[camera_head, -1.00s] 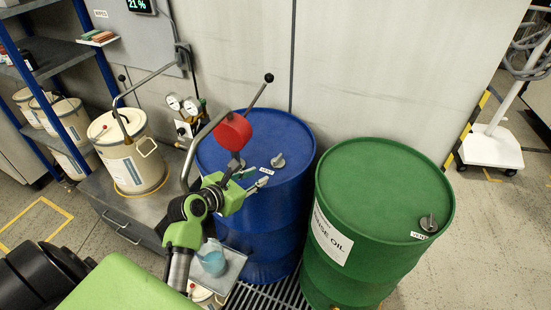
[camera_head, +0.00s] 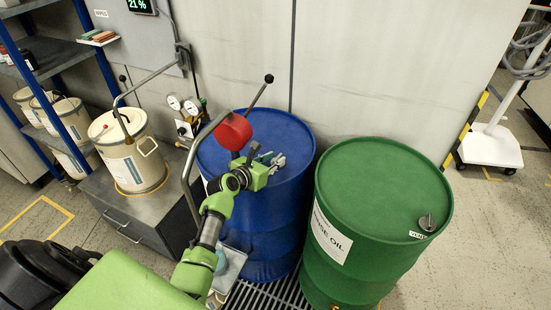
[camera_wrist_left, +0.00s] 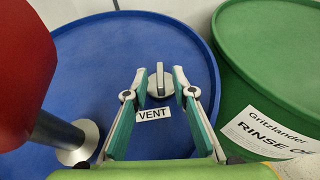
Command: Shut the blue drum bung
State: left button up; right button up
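The blue drum (camera_head: 297,135) stands beside the green drum, and its bung is a grey cap with a raised grip bar on the lid. The bung (camera_wrist_left: 160,84) shows in the left wrist view behind a white VENT label (camera_wrist_left: 154,114). My left gripper (camera_head: 274,161) is over the blue lid in the head view. In the left wrist view its fingers (camera_wrist_left: 159,76) are open, with one tip on each side of the bung. I cannot tell whether they touch it. In the head view the fingers partly hide the bung. My right gripper is out of view.
A red pump (camera_head: 234,132) with a bent metal pipe and lever rises from the blue lid, left of my gripper. The green drum (camera_head: 380,190) stands close on the right. A cream pail (camera_head: 127,150) sits on the cabinet at left. A wall is behind.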

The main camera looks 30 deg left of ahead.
pick_arm(q)
jog(key=shift+x, duration=0.75)
grip_shut()
jog(key=shift+a+f, duration=0.1)
jog(key=shift+m+h+b, duration=0.55)
jog(key=shift+m+h, duration=0.25)
jog(key=shift+h, duration=0.1)
